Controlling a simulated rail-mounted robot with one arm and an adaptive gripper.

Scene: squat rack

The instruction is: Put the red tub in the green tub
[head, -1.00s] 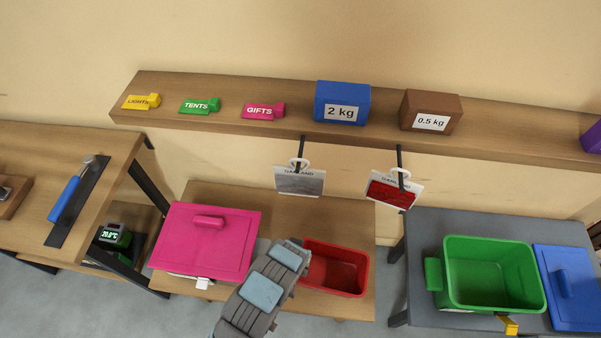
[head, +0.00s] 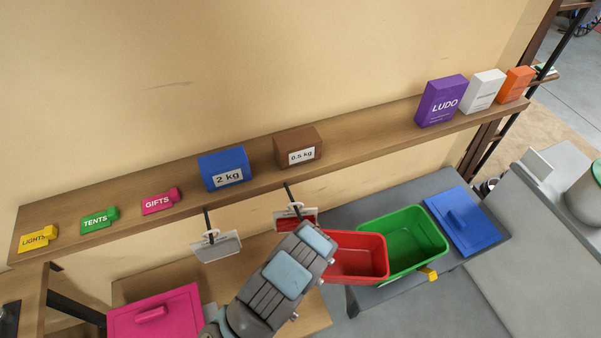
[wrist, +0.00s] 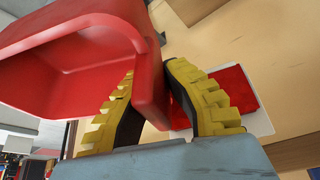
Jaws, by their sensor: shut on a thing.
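The red tub (head: 358,262) is open-topped and appears next to the green tub in the head view, overlapping its left side. My gripper is shut on the red tub's wall; its yellow ridged fingers (wrist: 158,108) show in the wrist view, where the red tub (wrist: 75,60) fills the upper left. In the head view my arm hides the fingers and the tub's left end. The green tub (head: 436,226) stands open and looks empty on the grey table (head: 345,213). The head view does not settle how high the red tub is above that table.
A blue lid (head: 470,235) lies right of the green tub. A yellow tag (head: 430,274) hangs at its front. A wall shelf (head: 370,138) with boxes runs behind, with hanging tags (head: 216,246) below it. A pink lid (head: 165,316) is at lower left.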

